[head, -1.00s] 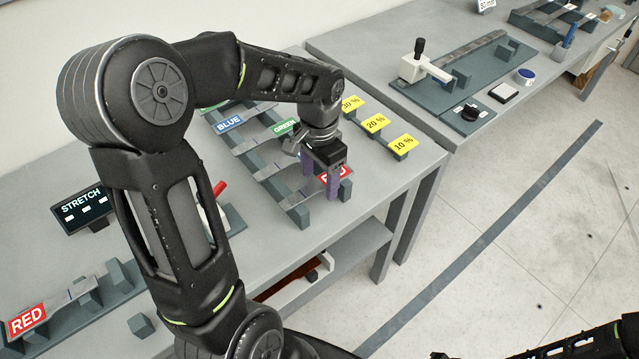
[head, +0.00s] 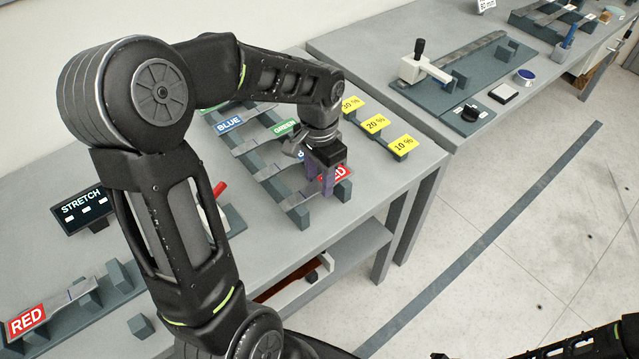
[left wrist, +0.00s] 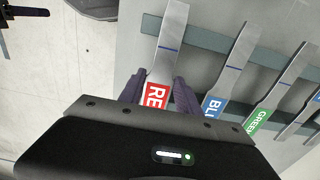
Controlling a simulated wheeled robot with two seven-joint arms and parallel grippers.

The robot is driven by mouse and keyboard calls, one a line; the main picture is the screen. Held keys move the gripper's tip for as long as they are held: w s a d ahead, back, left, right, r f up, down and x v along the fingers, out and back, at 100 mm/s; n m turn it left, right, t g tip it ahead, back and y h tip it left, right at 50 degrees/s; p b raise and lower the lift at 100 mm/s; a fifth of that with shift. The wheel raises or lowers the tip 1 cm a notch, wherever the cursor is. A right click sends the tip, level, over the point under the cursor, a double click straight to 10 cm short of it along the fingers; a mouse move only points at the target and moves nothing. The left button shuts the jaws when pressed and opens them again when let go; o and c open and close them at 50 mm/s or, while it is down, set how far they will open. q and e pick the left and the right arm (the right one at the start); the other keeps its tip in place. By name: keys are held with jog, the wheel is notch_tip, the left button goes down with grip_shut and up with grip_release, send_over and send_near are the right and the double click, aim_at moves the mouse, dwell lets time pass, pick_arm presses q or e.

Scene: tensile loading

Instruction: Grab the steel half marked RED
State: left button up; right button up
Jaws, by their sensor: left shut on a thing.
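The steel half marked RED (head: 342,173) lies at the front right end of the rack on the table. In the left wrist view its grey strip (left wrist: 169,42) and red label (left wrist: 156,97) show. My left gripper (head: 327,184) is shut on it, with a purple finger on each side of the strip in the left wrist view (left wrist: 160,78). The strip still lies across the rack bars. Another RED-marked piece (head: 27,320) sits in a holder at the lower left. My right gripper is not clearly in view.
Strips marked BLUE (left wrist: 211,106) and GREEN (left wrist: 259,119) lie beside the held one. Yellow percent signs (head: 375,124) stand near the table's right edge. A STRETCH display (head: 82,208) stands at the left. A second table (head: 400,60) is at the upper right.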

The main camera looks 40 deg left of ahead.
aim_at(319, 184)
pick_arm(q)
grip_shut()
jog(key=shift+r+p, duration=0.35)
jog(key=shift+r, duration=0.1)
notch_tip(319, 184, up, 10)
jog(key=b, duration=0.1)
jog(key=shift+f, duration=0.15)
jog(key=shift+a+b, duration=0.1)
jog(key=shift+b, duration=0.2)
